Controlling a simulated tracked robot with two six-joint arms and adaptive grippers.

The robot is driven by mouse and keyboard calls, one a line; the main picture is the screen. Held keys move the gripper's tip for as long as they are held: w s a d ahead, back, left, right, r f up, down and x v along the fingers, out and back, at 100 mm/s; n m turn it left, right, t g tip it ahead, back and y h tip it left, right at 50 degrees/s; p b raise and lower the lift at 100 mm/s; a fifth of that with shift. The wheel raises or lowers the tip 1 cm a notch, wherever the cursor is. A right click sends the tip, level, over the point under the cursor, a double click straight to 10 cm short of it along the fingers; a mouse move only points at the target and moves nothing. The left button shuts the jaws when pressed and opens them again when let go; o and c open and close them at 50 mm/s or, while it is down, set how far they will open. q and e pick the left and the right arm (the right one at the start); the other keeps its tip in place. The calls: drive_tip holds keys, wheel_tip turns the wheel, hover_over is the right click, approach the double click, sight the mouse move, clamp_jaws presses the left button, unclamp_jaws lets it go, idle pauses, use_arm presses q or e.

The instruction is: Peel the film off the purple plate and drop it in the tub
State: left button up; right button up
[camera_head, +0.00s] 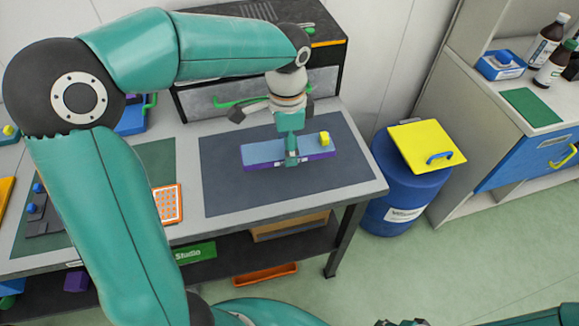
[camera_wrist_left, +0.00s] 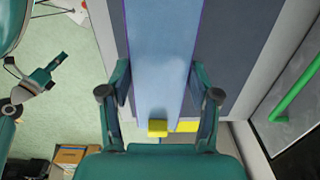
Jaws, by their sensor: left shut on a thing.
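The purple plate (camera_head: 262,164) lies on the dark mat on the bench, with a pale blue film (camera_head: 262,151) on its top. A yellow tab (camera_head: 325,139) sits at the right end of the film; the wrist view also shows this tab (camera_wrist_left: 158,128). My left gripper (camera_head: 291,157) points down over the plate, its fingers across the plate's two long sides, shut on it. The blue tub (camera_head: 385,185) stands on the floor right of the bench, with a yellow lid (camera_head: 426,146) over its top. My right gripper (camera_wrist_left: 38,82) is away from the bench and looks open and empty.
The dark mat (camera_head: 229,196) is clear around the plate. A black cabinet (camera_head: 325,76) with a green handle stands behind it. An orange-dotted block (camera_head: 168,203) lies to the left.

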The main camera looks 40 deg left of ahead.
sight(288, 173)
use_arm(q)
wheel_tip(288, 173, down, 8)
drive_tip(key=shift+r, duration=0.2)
idle(0.3)
drive_tip(key=o, duration=1.3)
wheel_tip(288, 173, up, 12)
drive_tip(key=shift+r+p, duration=0.1)
drive_tip(key=shift+p, duration=0.2)
